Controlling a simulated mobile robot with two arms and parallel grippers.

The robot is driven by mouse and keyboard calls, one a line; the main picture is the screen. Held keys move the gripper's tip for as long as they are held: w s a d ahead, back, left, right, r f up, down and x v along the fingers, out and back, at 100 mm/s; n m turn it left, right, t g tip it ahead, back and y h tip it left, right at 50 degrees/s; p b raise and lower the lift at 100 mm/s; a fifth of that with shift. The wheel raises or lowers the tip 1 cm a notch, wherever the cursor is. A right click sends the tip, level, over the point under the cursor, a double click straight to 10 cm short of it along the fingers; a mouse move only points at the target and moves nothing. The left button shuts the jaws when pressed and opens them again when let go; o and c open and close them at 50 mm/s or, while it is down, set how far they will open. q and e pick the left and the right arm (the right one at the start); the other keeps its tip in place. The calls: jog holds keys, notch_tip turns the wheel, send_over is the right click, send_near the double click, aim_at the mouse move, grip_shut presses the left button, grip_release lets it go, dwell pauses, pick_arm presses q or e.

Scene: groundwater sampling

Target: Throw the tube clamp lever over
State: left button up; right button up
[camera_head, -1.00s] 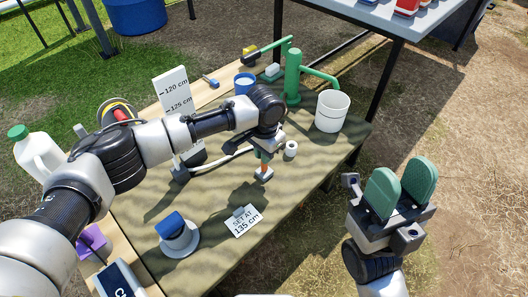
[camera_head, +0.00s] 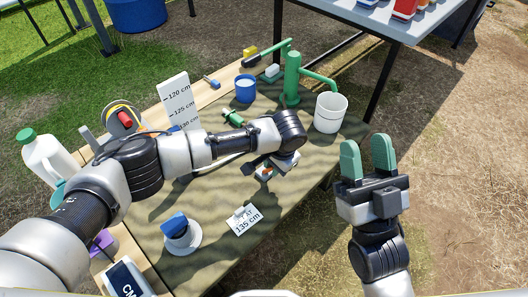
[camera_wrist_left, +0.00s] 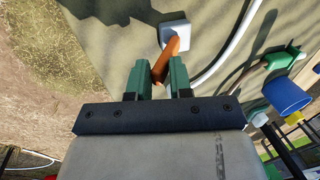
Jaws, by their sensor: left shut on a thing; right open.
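The tube clamp shows in the left wrist view as a pale square block (camera_wrist_left: 174,27) with an orange lever (camera_wrist_left: 171,46), which stands tilted. My left gripper (camera_wrist_left: 159,72) has its green fingers shut on the lever, one on each side. In the head view my left wrist and hand cover most of the clamp, and only a bit of orange lever (camera_head: 267,174) shows. My right gripper (camera_head: 367,155) is open and empty, fingers up, off the table's right edge.
A white tube (camera_wrist_left: 231,48) runs beside the clamp. A white bucket (camera_head: 331,113), green pump (camera_head: 292,80), blue cup (camera_head: 245,88) and depth board (camera_head: 175,97) stand behind. A blue-topped device (camera_head: 180,233) and "135 cm" card (camera_head: 243,218) lie in front.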

pick_arm(q)
jog(key=shift+s+d+f, duration=0.1)
jog(key=shift+s+d, duration=0.05)
jog(key=shift+s, duration=0.05)
jog(key=shift+s+d, duration=0.1)
jog(key=shift+s, duration=0.05)
jog(key=shift+o, duration=0.3)
jog(key=shift+s+d+f+t+y+p, duration=0.3)
jog(key=shift+s+d+f+y+p, duration=0.1)
jog(key=shift+p, duration=0.15)
jog(key=shift+s+d+f, duration=0.1)
jog(key=shift+s+f, duration=0.05)
jog(key=shift+f, duration=0.2)
pick_arm(e)
jog(key=shift+w+f+g+h, duration=0.6)
jog(key=shift+w+f+g, duration=0.55)
jog(key=shift+f+g, duration=0.4)
pick_arm(q)
jog(key=o, duration=0.6)
jog(key=shift+o, duration=0.2)
pick_arm(e)
jog(key=shift+r, duration=0.15)
pick_arm(q)
jog(key=shift+r, duration=0.1)
